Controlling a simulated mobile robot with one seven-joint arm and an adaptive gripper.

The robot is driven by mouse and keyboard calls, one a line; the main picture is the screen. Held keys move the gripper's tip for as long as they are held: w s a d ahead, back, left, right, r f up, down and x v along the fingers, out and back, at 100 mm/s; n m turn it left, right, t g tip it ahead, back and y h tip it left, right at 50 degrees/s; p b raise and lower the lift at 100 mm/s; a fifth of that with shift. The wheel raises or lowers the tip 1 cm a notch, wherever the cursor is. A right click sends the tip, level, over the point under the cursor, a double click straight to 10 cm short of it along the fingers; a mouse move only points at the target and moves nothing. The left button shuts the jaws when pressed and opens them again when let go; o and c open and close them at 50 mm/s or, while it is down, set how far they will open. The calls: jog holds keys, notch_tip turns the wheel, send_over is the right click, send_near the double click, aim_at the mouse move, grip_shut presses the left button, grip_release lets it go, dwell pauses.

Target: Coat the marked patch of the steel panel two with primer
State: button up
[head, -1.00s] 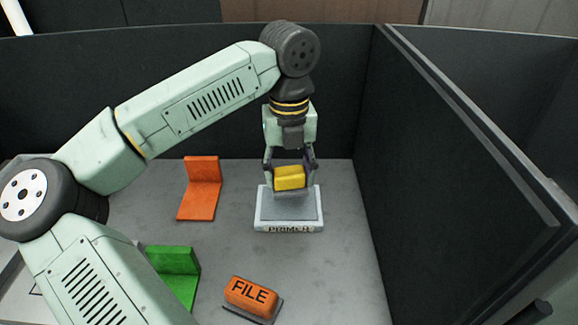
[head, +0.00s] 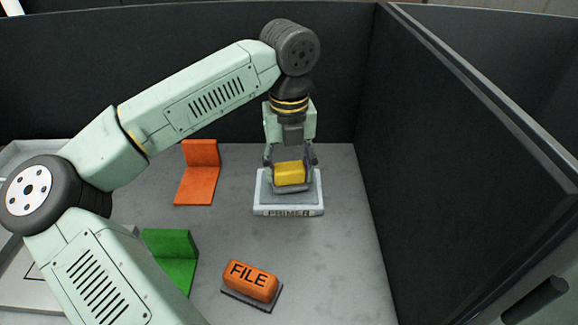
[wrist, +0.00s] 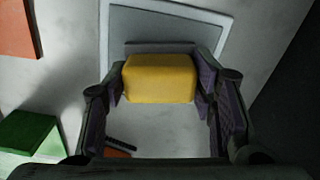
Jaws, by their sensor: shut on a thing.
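My gripper (head: 291,160) is shut on a yellow block (head: 291,173) with a grey pad along its underside. The block also shows between the fingers in the wrist view (wrist: 159,79). It is over the grey-white tray labelled PRIMER (head: 262,208); I cannot tell whether the pad touches the tray's grey surface. The tray also shows behind the block in the wrist view (wrist: 104,40). A pale panel with a dark line (head: 25,285) is partly visible at the left edge of the head view, mostly behind my arm; I cannot tell which panel it is.
An orange angled piece (head: 195,185) and a green angled piece (head: 178,270) stand left of the tray. An orange block labelled FILE (head: 251,281) lies in front. Dark walls rise behind and at the right (head: 450,170). The grey floor between is clear.

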aim_at(289, 166)
jog(key=shift+f+b, duration=0.55)
jog(key=shift+b, duration=0.2)
dwell(1.8)
jog(key=shift+r, duration=0.1)
jog(key=shift+r+p, duration=1.95)
jog(key=shift+r, duration=1.45)
